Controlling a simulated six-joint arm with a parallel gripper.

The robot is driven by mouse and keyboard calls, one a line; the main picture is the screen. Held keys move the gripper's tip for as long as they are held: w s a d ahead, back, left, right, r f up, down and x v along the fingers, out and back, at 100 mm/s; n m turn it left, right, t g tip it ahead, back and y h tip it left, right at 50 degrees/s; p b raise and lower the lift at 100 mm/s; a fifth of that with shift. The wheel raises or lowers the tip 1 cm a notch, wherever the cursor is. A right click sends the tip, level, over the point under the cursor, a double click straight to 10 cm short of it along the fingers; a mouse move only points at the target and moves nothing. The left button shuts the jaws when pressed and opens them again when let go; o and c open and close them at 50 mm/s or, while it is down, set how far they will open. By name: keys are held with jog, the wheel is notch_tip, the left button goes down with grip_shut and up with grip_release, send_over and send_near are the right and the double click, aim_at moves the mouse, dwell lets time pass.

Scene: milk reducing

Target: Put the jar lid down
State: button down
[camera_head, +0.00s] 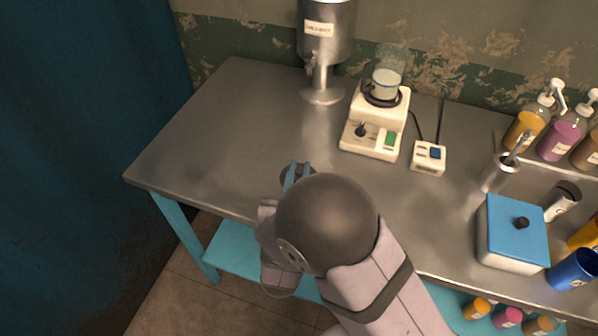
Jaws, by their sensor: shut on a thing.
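My gripper (292,180) is low over the front left part of the metal table, near its front edge, and mostly hidden behind my own arm. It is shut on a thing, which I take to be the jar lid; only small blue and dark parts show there. I cannot tell whether it touches the table. A clear glass jar (386,72) with whitish content stands upright on the cream heating device (374,137), behind and right of my gripper.
The metal table (210,130) is clear on the left. A metal dispenser (327,40) stands at the back. A power box (428,157), a white box with a blue top (513,232), a metal cup (497,176), a blue cup (573,270) and pump bottles (530,122) crowd the right.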

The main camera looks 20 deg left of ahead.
jog(key=shift+f, duration=0.1)
jog(key=shift+f, duration=0.15)
jog(key=c, duration=1.7)
grip_release()
jog(key=shift+o, duration=0.2)
jog(key=shift+r, duration=0.25)
jog(key=b+v, duration=0.1)
jog(key=v, duration=1.1)
jog(key=shift+b, duration=0.35)
jog(key=o, duration=1.1)
